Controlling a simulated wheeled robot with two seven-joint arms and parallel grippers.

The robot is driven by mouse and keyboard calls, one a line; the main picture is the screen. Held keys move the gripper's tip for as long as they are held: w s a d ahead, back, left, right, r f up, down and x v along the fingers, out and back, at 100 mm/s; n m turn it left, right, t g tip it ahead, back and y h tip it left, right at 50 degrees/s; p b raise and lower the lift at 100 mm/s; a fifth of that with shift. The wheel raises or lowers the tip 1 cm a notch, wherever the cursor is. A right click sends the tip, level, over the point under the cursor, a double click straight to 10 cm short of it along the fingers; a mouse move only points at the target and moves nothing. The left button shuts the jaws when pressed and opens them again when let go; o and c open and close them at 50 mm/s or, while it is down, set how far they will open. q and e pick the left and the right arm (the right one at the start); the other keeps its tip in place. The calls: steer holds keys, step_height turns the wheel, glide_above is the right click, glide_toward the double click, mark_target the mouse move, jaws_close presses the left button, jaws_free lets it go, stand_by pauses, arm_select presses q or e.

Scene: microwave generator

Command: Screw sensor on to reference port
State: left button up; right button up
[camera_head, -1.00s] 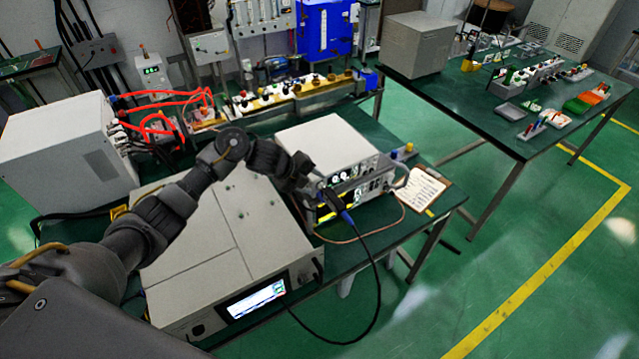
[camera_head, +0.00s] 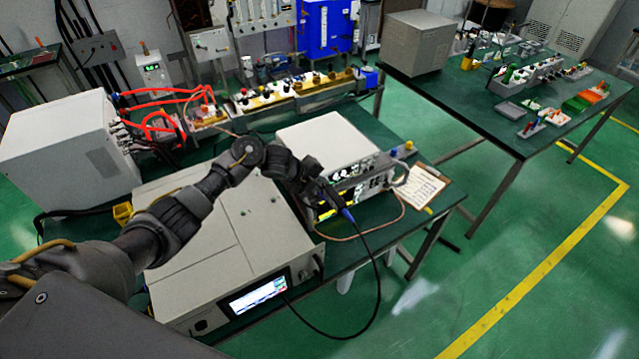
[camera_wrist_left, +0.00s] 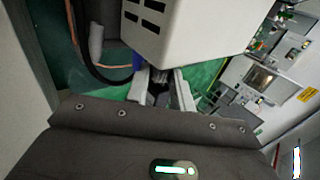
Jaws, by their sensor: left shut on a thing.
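My left gripper (camera_head: 331,195) is at the front left of the stacked bench instruments (camera_head: 362,178). It is shut on the dark sensor, whose blue cable end (camera_head: 347,214) shows just below the fingers. A black cable (camera_head: 379,285) hangs from it in a loop. In the left wrist view, the fingers (camera_wrist_left: 163,90) are close together beside a white slotted housing (camera_wrist_left: 190,28), with a bit of blue at their left. The sensor body is mostly hidden by the fingers. I cannot make out the reference port or whether the sensor touches it. My right gripper is not in view.
A large pale instrument with a lit screen (camera_head: 257,297) lies under my left arm. A clipboard (camera_head: 424,187) lies right of the stacked instruments. A grey-white cabinet with red cables (camera_head: 70,150) stands at left. Green floor is free at right.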

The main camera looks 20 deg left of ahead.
arm_select(q)
steer(key=shift+w+g, duration=0.1)
steer(key=shift+g, duration=0.2)
steer(key=shift+w+d+r+g+y, duration=0.15)
steer(key=shift+g+y, duration=0.25)
steer(key=shift+y, duration=0.2)
steer(key=shift+w+d+g+y+b, duration=0.1)
steer(key=shift+g+y+b, duration=0.3)
steer(key=shift+g+y, duration=0.45)
steer(key=shift+w+d+g+y+b, duration=0.1)
steer(key=shift+g+y+b, duration=0.4)
steer(key=shift+g, duration=0.15)
steer(key=shift+g+y+b, duration=0.35)
steer(key=shift+g+b, duration=0.15)
steer(key=shift+b, duration=0.15)
steer(key=o, duration=1)
